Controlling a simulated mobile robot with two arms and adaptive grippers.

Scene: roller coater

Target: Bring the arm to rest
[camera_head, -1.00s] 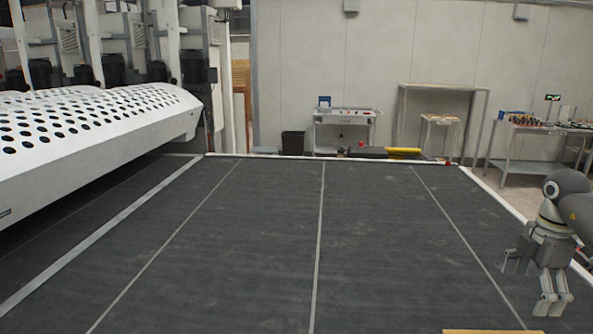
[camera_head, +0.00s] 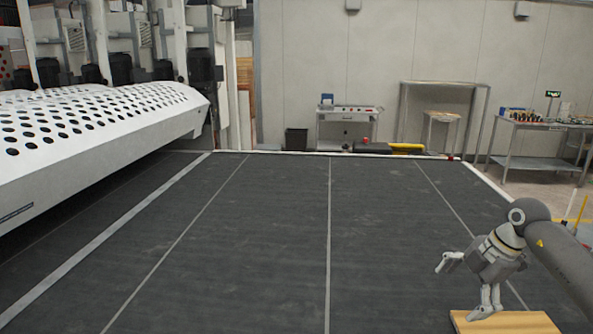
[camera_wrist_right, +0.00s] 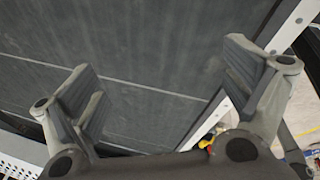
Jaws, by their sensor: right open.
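My right gripper (camera_head: 466,287) is at the lower right of the head view, above the dark conveyor bed (camera_head: 270,240). Its two fingers are spread wide with nothing between them. A light wooden board (camera_head: 505,322) lies at the bottom edge of the head view, below the gripper and partly cut off by the frame. My left gripper does not show.
A white perforated machine cover (camera_head: 95,125) stands along the left side of the bed. A white rail (camera_head: 510,196) edges the bed on the right. A small cart (camera_head: 347,127) and a workbench (camera_head: 540,130) stand beyond it. The middle of the bed is clear.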

